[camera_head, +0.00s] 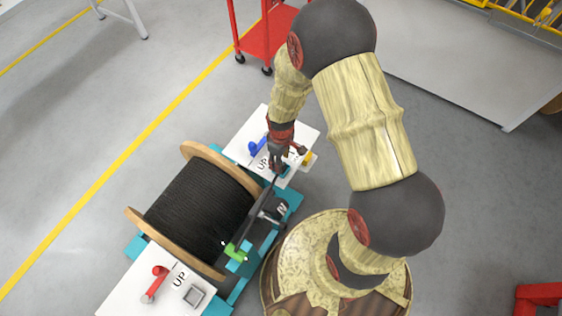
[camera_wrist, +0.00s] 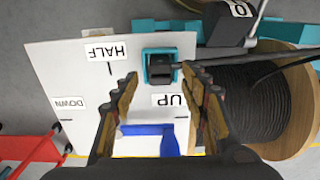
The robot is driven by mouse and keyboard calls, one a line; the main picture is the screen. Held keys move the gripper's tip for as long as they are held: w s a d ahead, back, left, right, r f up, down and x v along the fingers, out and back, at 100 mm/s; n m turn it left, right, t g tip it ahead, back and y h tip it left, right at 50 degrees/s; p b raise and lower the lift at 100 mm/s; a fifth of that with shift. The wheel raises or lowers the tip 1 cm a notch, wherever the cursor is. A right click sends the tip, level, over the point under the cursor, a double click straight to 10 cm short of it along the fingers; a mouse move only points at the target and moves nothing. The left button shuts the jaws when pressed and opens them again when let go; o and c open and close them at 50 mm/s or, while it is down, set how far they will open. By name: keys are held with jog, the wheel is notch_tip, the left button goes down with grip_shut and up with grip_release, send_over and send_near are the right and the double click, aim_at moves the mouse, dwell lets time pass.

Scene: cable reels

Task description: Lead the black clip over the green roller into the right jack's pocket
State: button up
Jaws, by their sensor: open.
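The black clip (camera_wrist: 163,73) lies at the teal-rimmed pocket (camera_wrist: 147,57) on the white jack plate with the blue lever; it appears to be inside. A black cable (camera_wrist: 225,66) leads from the clip toward the reel side. In the head view, a dark strand runs down toward the green roller (camera_head: 235,253); whether it touches the roller is unclear. My gripper (camera_head: 279,168) is over this plate, mostly hiding clip and pocket there. In the wrist view my gripper (camera_wrist: 159,75) is open, with one finger on each side of the clip.
A wooden reel (camera_head: 199,150) of black cable stands between two white plates. The nearer plate (camera_head: 137,283) has a red lever (camera_head: 155,283) and a grey pocket (camera_head: 195,296). A blue lever (camera_wrist: 168,139) lies close to my fingers. A red cart (camera_head: 263,38) stands behind.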

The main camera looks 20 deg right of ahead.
notch_tip(320, 180, up, 10)
jog(key=shift+r, duration=0.25)
dwell(0.6)
